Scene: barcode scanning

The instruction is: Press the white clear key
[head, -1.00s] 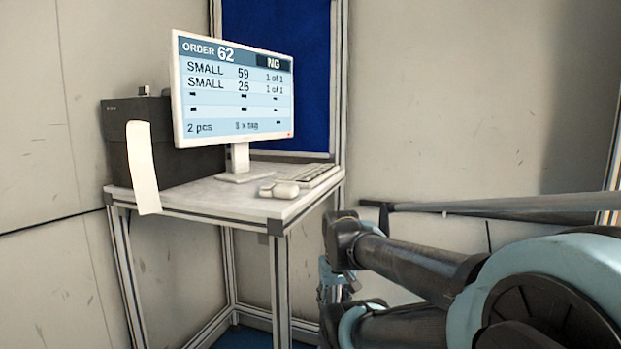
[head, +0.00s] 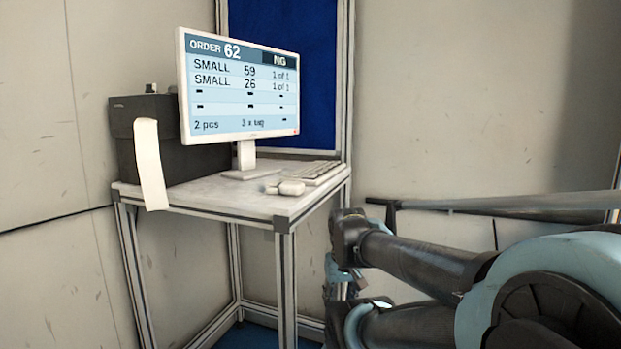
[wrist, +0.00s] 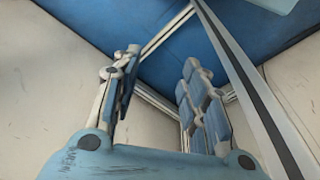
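I cannot make out a white clear key in either view. A pale keyboard (head: 318,172) lies at the right side of the table, behind the mouse, with its keys too small to tell apart. The monitor (head: 240,88) shows order 62 with "NG" at its top right. My gripper (wrist: 158,65) is open in the wrist view, with its two fingers apart and nothing between them. In the head view my gripper is low, right of the table and below its top, partly hidden by my arm.
A white mouse (head: 286,187) lies near the front edge of the table (head: 215,199). A dark printer (head: 185,155) with a hanging paper strip (head: 150,165) stands at the left. A long grey bar (head: 500,204) runs behind my arm at the right.

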